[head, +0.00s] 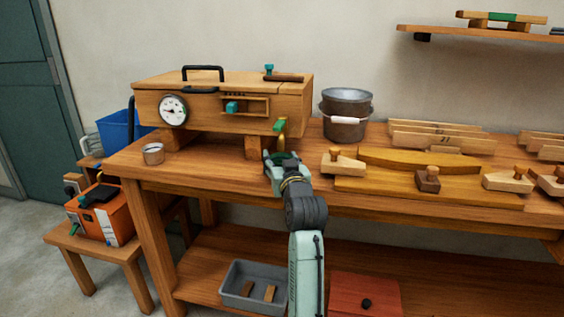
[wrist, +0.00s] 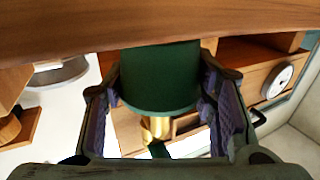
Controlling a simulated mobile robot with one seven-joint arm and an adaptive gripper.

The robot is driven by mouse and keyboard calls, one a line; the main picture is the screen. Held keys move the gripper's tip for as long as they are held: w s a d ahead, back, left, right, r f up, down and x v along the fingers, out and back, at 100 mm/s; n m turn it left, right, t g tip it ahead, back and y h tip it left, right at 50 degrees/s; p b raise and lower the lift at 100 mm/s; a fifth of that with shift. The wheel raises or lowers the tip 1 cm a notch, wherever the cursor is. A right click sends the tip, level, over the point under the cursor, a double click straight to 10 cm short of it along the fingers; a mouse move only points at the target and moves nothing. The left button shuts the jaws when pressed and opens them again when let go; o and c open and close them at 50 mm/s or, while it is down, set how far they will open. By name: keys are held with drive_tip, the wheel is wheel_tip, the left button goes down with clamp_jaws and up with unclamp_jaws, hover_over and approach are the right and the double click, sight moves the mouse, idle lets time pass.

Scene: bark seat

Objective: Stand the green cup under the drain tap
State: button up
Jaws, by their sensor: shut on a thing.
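My gripper (head: 279,163) is at the front part of the workbench, shut on the green cup (head: 285,156). The wrist view is upside down and shows the dark green cup (wrist: 160,78) between both fingers (wrist: 162,85). The brass drain tap (head: 281,138) with a green handle hangs at the right front of the wooden box (head: 220,105). The cup is close below the tap in the head view. The tap's brass spout (wrist: 156,128) shows just beyond the cup's rim in the wrist view. I cannot tell whether the cup touches the bench or is exactly under the spout.
A metal tin (head: 153,154) stands on the bench (head: 215,172) at left. A dark bucket (head: 346,115) stands right of the box. Wooden planes (head: 343,163) and curved boards (head: 420,160) fill the right side. The bench between tin and gripper is mostly clear.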

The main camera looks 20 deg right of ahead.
drive_tip(key=shift+f, duration=0.35)
idle(0.3)
drive_tip(key=o, duration=1.2)
drive_tip(key=shift+o, duration=0.2)
drive_tip(key=shift+s, duration=0.1)
drive_tip(key=s+a, duration=0.2)
drive_tip(key=s, duration=0.9)
drive_tip(key=shift+s, duration=0.35)
